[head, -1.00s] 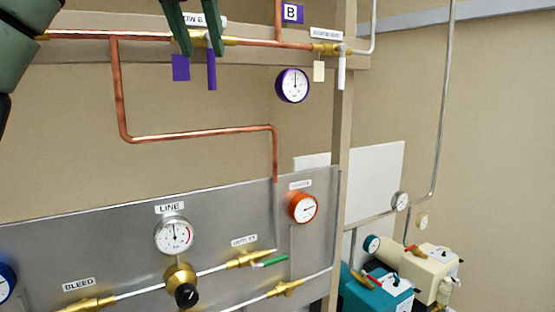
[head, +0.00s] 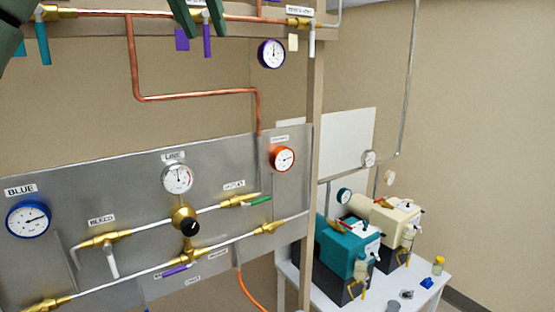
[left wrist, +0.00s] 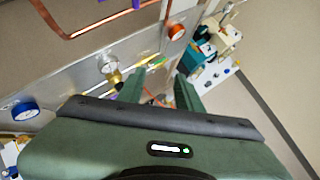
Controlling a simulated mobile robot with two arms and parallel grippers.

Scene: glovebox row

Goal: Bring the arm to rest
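My left gripper (head: 206,32) is at the top edge of the head view. Its two dark green fingers are apart, in front of the upper copper pipe and the purple-handled valve (head: 207,42). I cannot tell whether they touch the valve. Part of my green left arm shows at the top left corner. In the left wrist view, the fingers (left wrist: 158,76) are apart, with nothing clearly held between them. My right gripper is in neither view.
A steel panel (head: 110,200) carries the blue gauge (head: 28,218), the line gauge (head: 177,178), an orange gauge (head: 282,158) and several brass valves. A teal pump (head: 345,248) and a cream pump (head: 393,222) stand on a white table (head: 420,283) at the right.

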